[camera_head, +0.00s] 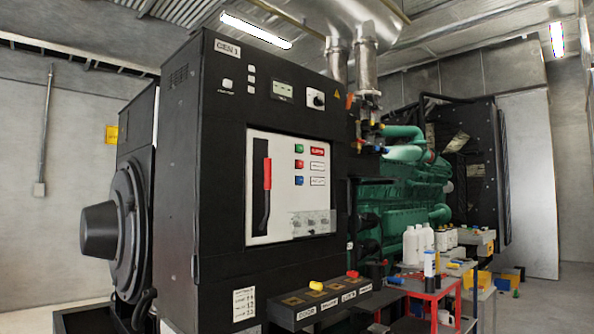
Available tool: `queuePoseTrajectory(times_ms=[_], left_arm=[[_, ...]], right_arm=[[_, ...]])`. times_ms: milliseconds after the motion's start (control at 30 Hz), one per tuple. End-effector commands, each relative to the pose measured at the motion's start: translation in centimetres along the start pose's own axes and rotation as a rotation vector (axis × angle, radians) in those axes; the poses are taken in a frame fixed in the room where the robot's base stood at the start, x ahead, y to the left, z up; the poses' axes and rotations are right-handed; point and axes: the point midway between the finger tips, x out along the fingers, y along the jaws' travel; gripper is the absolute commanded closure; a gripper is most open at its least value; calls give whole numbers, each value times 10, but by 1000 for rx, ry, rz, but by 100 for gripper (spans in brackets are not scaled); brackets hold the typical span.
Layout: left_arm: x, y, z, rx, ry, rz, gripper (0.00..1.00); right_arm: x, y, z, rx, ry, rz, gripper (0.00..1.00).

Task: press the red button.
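The black generator cabinet (215,190) labelled GEN 1 stands close in front. On its white panel (265,210) a small red button (299,164) sits in a column, below a green button (299,148) and above a blue button (299,181). A white label lies to the right of the red button. Left of the buttons is a black lever with a red grip (267,173). Neither of my grippers shows in the head view, and nothing covers the red button.
A dark box (330,302) with labelled slots juts out below the panel, with a yellow piece (316,285) and a red piece (352,274) on top. A red table (430,290) with bottles stands at right. The space directly before the panel looks clear.

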Motion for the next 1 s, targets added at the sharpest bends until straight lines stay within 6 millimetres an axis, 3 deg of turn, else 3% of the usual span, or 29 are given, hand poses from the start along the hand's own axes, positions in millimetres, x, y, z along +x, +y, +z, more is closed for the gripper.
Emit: queuePoseTrajectory(times_ms=[433,633,1000], left_arm=[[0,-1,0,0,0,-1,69],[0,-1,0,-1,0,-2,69],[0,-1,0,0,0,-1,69]], right_arm=[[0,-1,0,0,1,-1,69],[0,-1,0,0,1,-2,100],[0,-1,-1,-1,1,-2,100]])
